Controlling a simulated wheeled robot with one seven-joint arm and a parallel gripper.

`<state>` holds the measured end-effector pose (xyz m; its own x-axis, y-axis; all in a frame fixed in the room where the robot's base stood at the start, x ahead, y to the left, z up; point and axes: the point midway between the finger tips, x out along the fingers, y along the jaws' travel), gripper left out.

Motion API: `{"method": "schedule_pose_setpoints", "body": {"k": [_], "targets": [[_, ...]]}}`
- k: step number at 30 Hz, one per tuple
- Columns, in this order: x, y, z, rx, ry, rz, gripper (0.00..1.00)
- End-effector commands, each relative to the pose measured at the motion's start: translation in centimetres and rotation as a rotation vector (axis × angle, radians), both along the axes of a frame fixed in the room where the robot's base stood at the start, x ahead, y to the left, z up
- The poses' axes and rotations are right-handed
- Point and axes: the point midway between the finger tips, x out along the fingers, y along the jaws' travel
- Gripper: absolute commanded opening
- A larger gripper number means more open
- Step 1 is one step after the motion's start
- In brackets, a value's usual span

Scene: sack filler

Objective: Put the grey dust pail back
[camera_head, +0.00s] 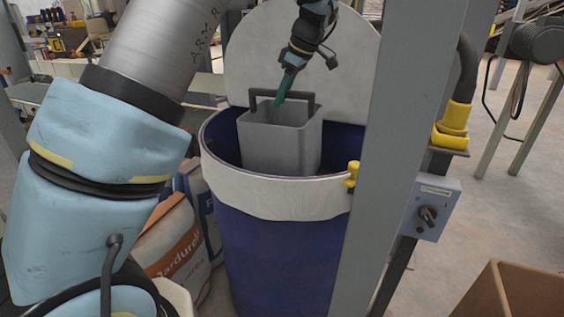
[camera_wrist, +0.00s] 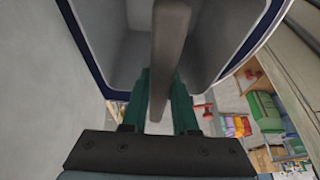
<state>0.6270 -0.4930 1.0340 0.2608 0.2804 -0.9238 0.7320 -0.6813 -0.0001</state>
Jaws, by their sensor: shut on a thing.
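The grey dust pail (camera_head: 282,143) is a square, open bucket with a dark bail handle (camera_head: 301,98) standing up over it. It sits upright, partly down inside the mouth of a large dark blue drum (camera_head: 275,245) with a pale band at its rim. My gripper (camera_head: 280,100) comes down from above, its green fingers shut on the handle. In the wrist view the handle bar (camera_wrist: 171,60) runs between the two green fingers, and the inside of the pail looks empty. The pail's bottom is hidden by the drum rim, so I cannot tell whether it rests on anything.
A round pale lid (camera_head: 252,50) stands up behind the drum. A grey post (camera_head: 385,160) with a switch box (camera_head: 431,205) stands close at the right. Printed sacks (camera_head: 172,240) lean at the drum's left. A cardboard box (camera_head: 520,292) is at lower right.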

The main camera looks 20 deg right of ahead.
Motion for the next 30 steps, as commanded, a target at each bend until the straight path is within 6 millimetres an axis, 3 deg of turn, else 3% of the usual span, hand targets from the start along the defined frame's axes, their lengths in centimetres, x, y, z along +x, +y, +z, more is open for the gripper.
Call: {"method": "schedule_pose_setpoints", "body": {"k": [15, 30], "targets": [[0.0, 0.1, -12.7, 0.004, 0.001, -0.001, 0.00], [0.0, 0.1, -18.0, 0.003, 0.000, 0.000, 0.00]]}}
